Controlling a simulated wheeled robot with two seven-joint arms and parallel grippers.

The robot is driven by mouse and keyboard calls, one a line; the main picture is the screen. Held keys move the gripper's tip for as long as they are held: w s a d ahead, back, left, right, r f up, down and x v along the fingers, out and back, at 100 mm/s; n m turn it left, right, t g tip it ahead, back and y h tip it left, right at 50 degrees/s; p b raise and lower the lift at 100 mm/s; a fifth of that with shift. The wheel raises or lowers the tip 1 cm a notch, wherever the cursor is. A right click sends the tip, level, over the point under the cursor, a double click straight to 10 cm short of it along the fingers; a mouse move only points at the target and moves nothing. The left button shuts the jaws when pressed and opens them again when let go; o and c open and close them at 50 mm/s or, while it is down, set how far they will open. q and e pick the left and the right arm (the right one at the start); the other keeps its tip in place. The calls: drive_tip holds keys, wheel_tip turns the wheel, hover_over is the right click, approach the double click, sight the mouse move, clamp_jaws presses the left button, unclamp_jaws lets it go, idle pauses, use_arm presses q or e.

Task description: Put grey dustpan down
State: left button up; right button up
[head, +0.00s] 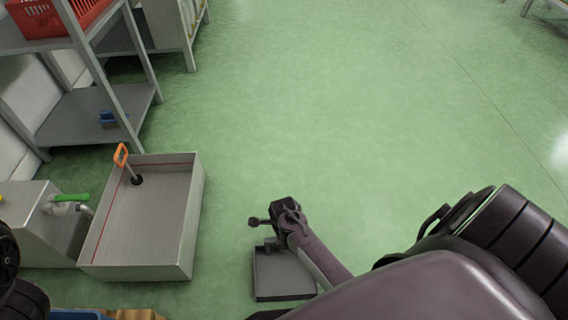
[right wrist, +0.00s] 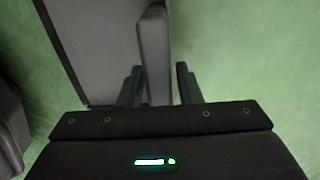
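The grey dustpan (head: 284,274) shows in the head view below and beside my right gripper (head: 267,232), with its flat pan level. I cannot tell from above whether it touches the floor. In the right wrist view, its handle (right wrist: 153,50) stands between the two fingers of my right gripper (right wrist: 160,85). The handle lies close to the left finger, and a narrow gap shows between it and the right finger. The pan (right wrist: 88,45) fills the upper left of that view. My left gripper is not in view.
A shallow grey metal basin (head: 190,228) with an orange-handled tool (head: 122,156) stands to the left. Behind it is a metal shelf (head: 85,112) with a red crate (head: 60,17) and a blue item (head: 108,118). The green floor (head: 330,120) ahead and right is clear.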

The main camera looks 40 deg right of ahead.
drive_tip(key=shift+o, duration=0.9)
